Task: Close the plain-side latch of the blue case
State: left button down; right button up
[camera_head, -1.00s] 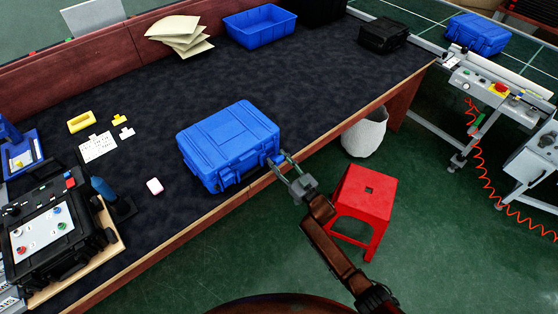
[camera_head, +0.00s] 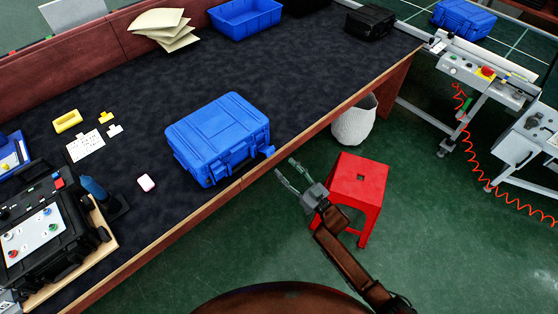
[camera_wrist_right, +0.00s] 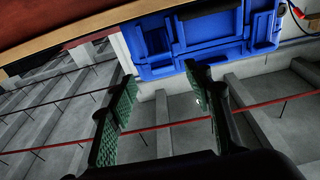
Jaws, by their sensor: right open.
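The blue case (camera_head: 218,135) lies with its lid down on the dark table, its front toward the table's near edge. In the head view, a blue latch (camera_head: 267,152) sticks out at the right end of its front. In the right wrist view, the case front (camera_wrist_right: 205,52) fills the top, with a latch-like part at each side of a dark handle. My right gripper (camera_head: 286,165) is open and empty, off the table edge and apart from the case. Its two green-padded fingers (camera_wrist_right: 160,75) show in the wrist view. My left gripper is not in view.
A red stool (camera_head: 357,185) and a white bin (camera_head: 354,122) stand on the floor beside the table. A black case with a control panel (camera_head: 40,230) is at the left. A blue tray (camera_head: 245,20) is at the back. The table right of the case is clear.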

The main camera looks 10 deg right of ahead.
jog(key=shift+v, duration=0.85)
jog(key=shift+c, duration=0.4)
